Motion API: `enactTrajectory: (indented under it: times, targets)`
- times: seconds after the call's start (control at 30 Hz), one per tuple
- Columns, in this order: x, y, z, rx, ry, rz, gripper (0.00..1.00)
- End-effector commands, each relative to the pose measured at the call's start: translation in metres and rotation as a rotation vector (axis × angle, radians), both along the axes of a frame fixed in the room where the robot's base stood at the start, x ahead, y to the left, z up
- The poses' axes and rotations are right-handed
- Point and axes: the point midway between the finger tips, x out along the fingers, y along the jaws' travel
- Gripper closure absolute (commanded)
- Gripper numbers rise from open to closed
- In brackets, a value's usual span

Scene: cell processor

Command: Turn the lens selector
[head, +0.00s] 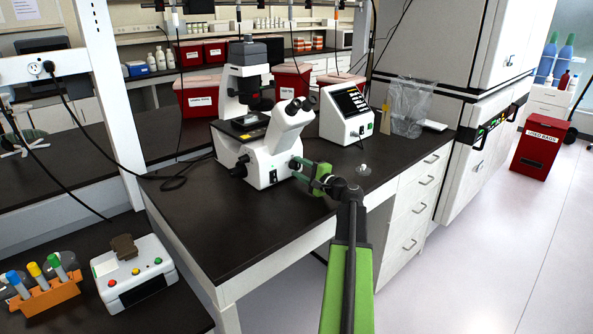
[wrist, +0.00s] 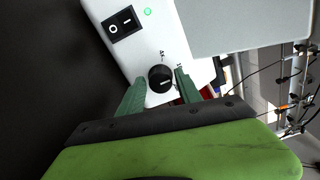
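The white microscope (head: 262,150) stands on the black bench in the head view. In the wrist view its white side panel (wrist: 187,50) carries a round black knob (wrist: 161,78) with a light pointer line and small marks beside it; this looks like the lens selector. My gripper (wrist: 160,84) has its two green fingers on either side of the knob, with small gaps, so it looks open around it. In the head view my gripper (head: 298,168) is at the microscope's right side and hides the knob.
A black power switch (wrist: 123,24) and a lit green light (wrist: 147,12) are near the knob. A white device with a screen (head: 346,112) stands behind my gripper on the right. A small clear glass item (head: 364,170) is on the bench right of my arm.

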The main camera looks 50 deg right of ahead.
Motion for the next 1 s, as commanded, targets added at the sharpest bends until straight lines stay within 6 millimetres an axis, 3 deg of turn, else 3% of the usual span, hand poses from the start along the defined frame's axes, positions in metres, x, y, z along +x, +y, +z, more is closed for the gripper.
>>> enactTrajectory:
  times: [0.1,0.47,1.0]
  targets:
    - [0.000,0.000,0.000,0.001,0.000,0.000,0.46]
    - [-0.009,0.001,0.000,0.002,-0.001,-0.002,0.46]
    - [-0.146,0.012,0.000,0.001,0.000,-0.003,0.46]
